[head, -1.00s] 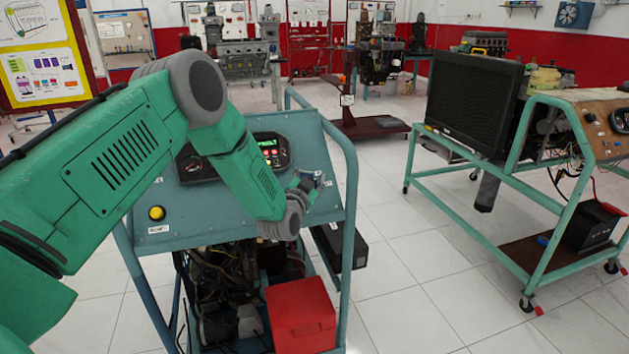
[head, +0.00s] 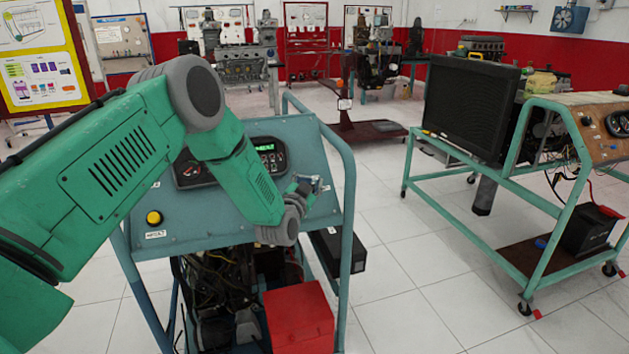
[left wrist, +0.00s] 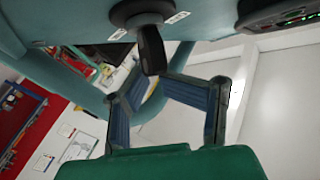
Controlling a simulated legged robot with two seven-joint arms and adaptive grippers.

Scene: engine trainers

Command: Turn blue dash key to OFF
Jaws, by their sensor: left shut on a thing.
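The blue dash panel (head: 190,215) is a sloped board on a wheeled frame in the middle of the head view. The key (left wrist: 151,48) is a dark tab standing out from a round dark base on the panel in the left wrist view. My left gripper (left wrist: 150,78) is shut on the key, with its fingertips on either side of the key's free end. In the head view my left gripper (head: 308,184) is at the panel's right side, and its wrist and fingers hide the key there. My right gripper is in neither view.
A yellow button (head: 154,218) and a gauge with a green display (head: 266,148) are on the same panel. A red box (head: 299,318) sits below it. Another trainer with a black radiator (head: 470,105) stands to the right, with clear floor between.

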